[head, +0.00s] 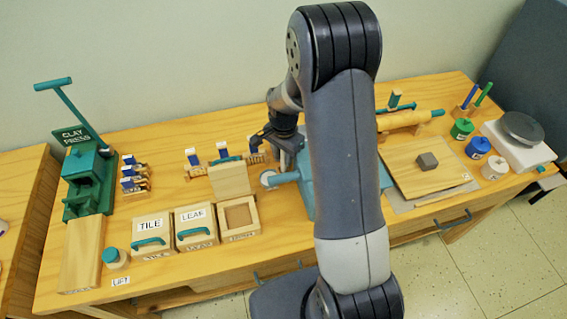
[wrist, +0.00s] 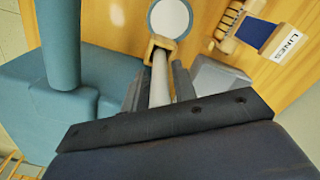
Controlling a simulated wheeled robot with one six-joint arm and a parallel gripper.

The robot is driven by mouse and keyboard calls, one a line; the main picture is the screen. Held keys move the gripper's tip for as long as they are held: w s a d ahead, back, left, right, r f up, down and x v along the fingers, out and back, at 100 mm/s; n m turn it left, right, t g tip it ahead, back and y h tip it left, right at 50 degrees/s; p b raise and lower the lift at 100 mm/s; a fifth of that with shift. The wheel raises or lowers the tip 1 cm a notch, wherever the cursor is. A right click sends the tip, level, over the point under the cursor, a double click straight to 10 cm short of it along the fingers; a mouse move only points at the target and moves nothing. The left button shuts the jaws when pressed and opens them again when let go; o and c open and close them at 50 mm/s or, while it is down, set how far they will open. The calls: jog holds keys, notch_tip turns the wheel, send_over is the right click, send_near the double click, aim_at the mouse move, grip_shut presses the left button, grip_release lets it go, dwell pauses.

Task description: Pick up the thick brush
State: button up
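Two upright sticks, one blue (head: 472,95) and one green (head: 484,93), stand in a small wooden holder at the far right in the head view. They may be brushes; I cannot tell which is thick. My gripper (head: 283,143) is far to their left, low near the teal machine, and partly hidden by my arm. In the wrist view my gripper (wrist: 159,85) has dark fingers on both sides of a pale rod (wrist: 160,78). A small wooden piece (wrist: 160,48) is at the rod's far end. Contact with the rod is unclear.
Beside my gripper are a teal machine (wrist: 95,80) and a white disc (wrist: 170,17). A patterned roller (wrist: 226,27) lies by a LINES label (wrist: 286,42). Green (head: 462,129) and blue (head: 478,147) pots and a scale (head: 520,130) stand near the sticks.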

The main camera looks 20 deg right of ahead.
jog(key=shift+c, duration=0.6)
grip_shut()
